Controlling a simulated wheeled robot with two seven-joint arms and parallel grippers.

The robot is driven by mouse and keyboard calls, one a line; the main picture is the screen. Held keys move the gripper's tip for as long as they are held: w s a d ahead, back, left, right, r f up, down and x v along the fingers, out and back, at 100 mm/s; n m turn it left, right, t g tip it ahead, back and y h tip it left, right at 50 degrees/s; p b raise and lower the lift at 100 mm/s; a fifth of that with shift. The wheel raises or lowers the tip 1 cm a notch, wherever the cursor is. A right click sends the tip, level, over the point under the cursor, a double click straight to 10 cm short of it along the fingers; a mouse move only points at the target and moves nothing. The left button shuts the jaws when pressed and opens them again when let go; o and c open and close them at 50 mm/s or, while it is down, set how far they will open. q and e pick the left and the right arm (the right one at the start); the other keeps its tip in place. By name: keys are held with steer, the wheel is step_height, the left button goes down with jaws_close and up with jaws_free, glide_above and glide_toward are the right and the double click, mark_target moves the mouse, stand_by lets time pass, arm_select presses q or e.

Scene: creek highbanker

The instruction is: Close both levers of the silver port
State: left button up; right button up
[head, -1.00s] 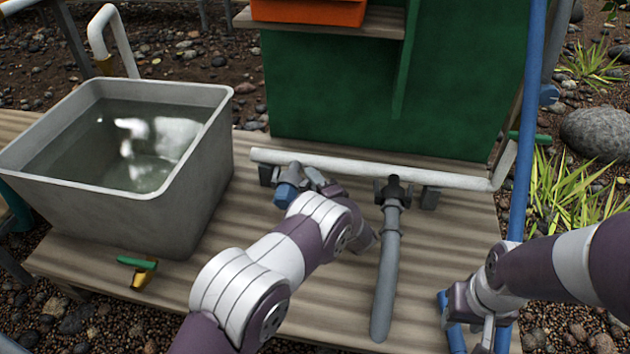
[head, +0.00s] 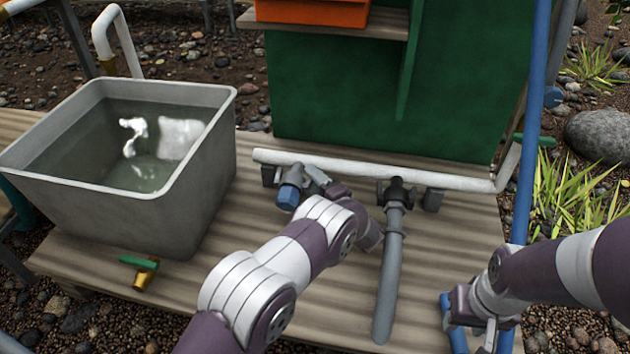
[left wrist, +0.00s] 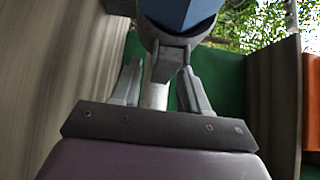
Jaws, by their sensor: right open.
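The silver port (head: 291,184) is a small grey fitting with a blue end, beside the white pipe at the foot of the green box. It also shows in the left wrist view (left wrist: 172,50), with its blue end (left wrist: 180,12) at the top. My left gripper (head: 318,182) is at the port, on its right side in the head view. In the left wrist view its fingers (left wrist: 160,75) stand apart near the fitting; contact is unclear. The levers are hard to make out and partly hidden. My right gripper (head: 487,338) is open, low at the right, by blue pipes.
A grey pipe with a dark valve (head: 396,190) lies just right of my left gripper. A white pipe (head: 345,168) runs along the green box (head: 340,90). A water-filled grey tub (head: 180,215) stands left, with a green-handled tap (head: 142,268) in front.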

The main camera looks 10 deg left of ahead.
arm_select(q)
step_height(320, 180, up, 5)
steer(key=p, duration=0.5)
steer(key=shift+w+r, duration=0.1)
steer(key=o, duration=0.6)
steer(key=d, duration=0.1)
steer(key=d+r+p, duration=0.1)
steer(key=s+d+r+p, duration=0.1)
steer(key=d, duration=0.1)
steer(key=shift+r, duration=0.1)
steer(key=d+r+p, duration=0.1)
steer(key=d, duration=0.1)
steer(key=s+d+r+p, duration=0.1)
steer(key=d, duration=0.1)
steer(key=s+d+r+p, duration=0.1)
steer(key=d, duration=0.1)
steer(key=shift+s+d+r, duration=0.15)
steer(key=shift+d+r, duration=0.05)
steer(key=shift+r, duration=0.15)
steer(key=c, duration=0.6)
steer(key=shift+s+d+p, duration=0.25)
steer(key=shift+d+p, duration=0.05)
steer(key=shift+d, duration=0.1)
